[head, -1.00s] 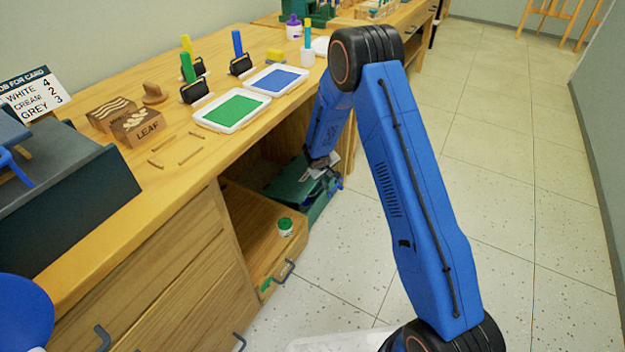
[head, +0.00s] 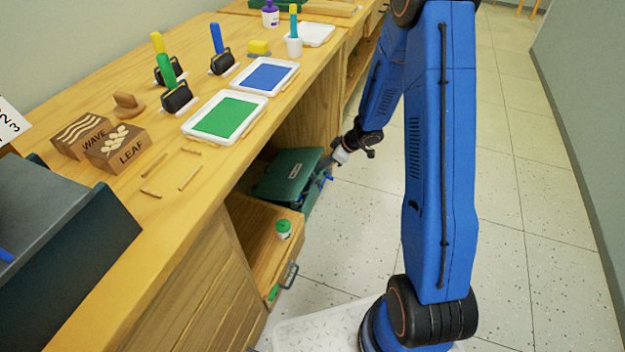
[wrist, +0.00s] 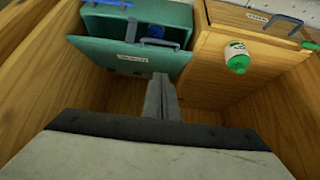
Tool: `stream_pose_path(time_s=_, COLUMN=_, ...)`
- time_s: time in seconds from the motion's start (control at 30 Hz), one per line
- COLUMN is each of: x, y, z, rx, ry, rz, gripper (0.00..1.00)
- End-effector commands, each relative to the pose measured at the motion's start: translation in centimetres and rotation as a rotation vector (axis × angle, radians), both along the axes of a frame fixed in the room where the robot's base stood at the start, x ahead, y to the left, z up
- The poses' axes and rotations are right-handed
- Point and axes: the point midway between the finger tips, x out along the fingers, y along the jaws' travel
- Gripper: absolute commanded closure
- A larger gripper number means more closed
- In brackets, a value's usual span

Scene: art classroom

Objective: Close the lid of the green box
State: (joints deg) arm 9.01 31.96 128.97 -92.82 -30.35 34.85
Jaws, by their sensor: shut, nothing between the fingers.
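The green box (head: 290,180) sits low beside the wooden counter, and it also shows at the top of the wrist view (wrist: 115,28). Its lid (head: 292,170), with a small pale label, slopes in the head view. In the wrist view the lid (wrist: 110,52) leaves a dark gap with a blue thing visible inside, so it looks partly open. My gripper (wrist: 163,82) is shut and empty, its tips close to the lid's labelled side. I cannot tell whether they touch. In the head view my gripper (head: 338,157) is beside the box, its fingers hard to make out.
The counter (head: 205,180) overhead holds paint trays, rollers and wooden blocks. The tiled floor (head: 535,200) to the right is clear.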

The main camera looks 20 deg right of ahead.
Motion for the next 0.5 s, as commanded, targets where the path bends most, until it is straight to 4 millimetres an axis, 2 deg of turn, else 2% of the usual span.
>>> stream_pose_path(time_s=0.5, x=2.7, y=3.8, z=-6.9, rx=-0.001, ry=0.004, rz=0.000, gripper=1.00)
